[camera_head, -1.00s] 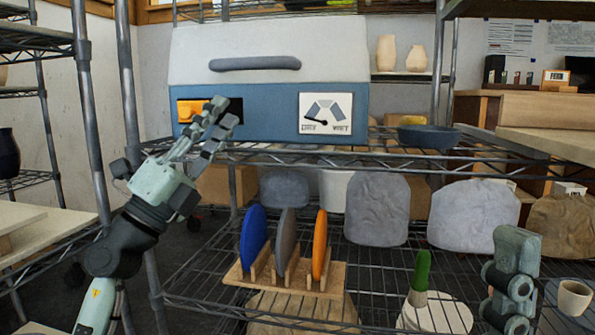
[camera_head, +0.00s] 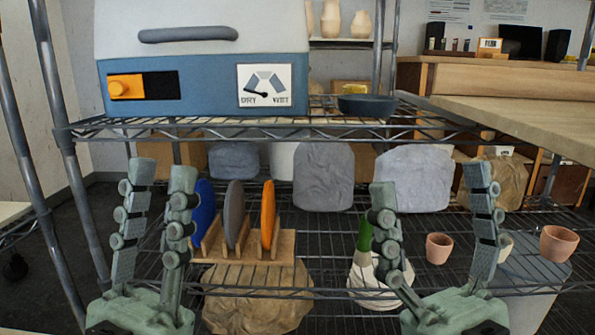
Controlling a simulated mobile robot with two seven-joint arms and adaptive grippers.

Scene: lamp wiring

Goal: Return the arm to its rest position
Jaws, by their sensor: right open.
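My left gripper (camera_head: 157,180) is at the lower left, fingers upright and spread apart, with nothing between them. It stands in front of the lower shelf, left of the wooden rack of discs. My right gripper (camera_head: 432,195) is at the lower right, fingers upright and wide apart, empty. Its left finger partly hides a green-handled tool (camera_head: 364,236). The blue and white box (camera_head: 210,85) stands on the upper shelf, clear of both grippers. Its orange slider (camera_head: 127,87) is at the left of a dark slot, and the dial (camera_head: 265,86) needle points towards DRY.
The wooden rack (camera_head: 284,246) holds blue, grey and orange discs on the lower shelf. Terracotta pots (camera_head: 559,243) stand at the right. Grey covered lumps (camera_head: 323,178) line the back.

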